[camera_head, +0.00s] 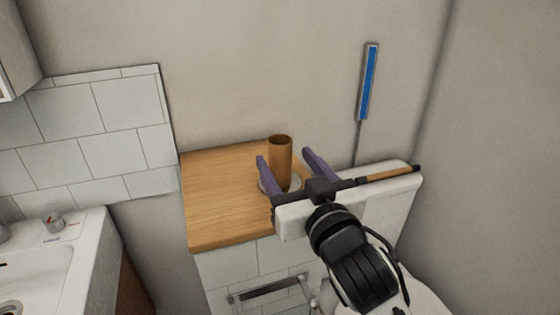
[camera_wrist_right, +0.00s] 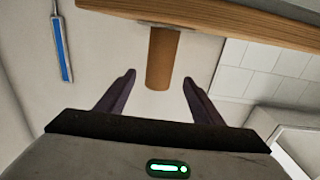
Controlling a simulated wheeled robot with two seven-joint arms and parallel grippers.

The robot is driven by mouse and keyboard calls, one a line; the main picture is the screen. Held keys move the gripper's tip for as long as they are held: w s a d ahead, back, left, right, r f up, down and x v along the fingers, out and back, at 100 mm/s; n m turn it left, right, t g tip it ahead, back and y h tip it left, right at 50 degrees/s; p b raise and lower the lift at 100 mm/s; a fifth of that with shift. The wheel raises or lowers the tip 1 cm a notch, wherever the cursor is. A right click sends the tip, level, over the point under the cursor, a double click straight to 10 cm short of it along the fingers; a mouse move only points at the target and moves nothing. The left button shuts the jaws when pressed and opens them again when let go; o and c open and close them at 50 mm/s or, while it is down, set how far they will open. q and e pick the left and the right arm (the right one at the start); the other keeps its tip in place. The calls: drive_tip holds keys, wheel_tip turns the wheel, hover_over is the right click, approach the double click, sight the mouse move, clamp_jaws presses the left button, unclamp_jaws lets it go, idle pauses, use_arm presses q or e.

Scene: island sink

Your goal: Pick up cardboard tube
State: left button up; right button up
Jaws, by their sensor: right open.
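The brown cardboard tube (camera_head: 281,153) stands upright near the back of a wooden counter top (camera_head: 215,205). A pale round thing shows around its foot, partly hidden. My right gripper (camera_head: 285,157) is open, its two purple fingers pointing at the tube, one on either side in the picture. In the right wrist view, the tube (camera_wrist_right: 161,60) shows beyond and between the open fingertips (camera_wrist_right: 159,77), with gaps on both sides and no visible contact. That view is upside down, with the counter top at its upper edge. My left gripper is not in view.
A white cistern-like ledge (camera_head: 405,190) lies under my right gripper, with a dark, brown-handled rod (camera_head: 385,174) across it. A blue strip (camera_head: 368,82) hangs on the wall behind. The counter's left part is clear.

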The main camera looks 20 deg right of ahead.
sight(285, 159)
drive_tip(key=w, duration=0.3)
drive_tip(key=shift+w+f, duration=0.1)
drive_tip(key=c, duration=1.1)
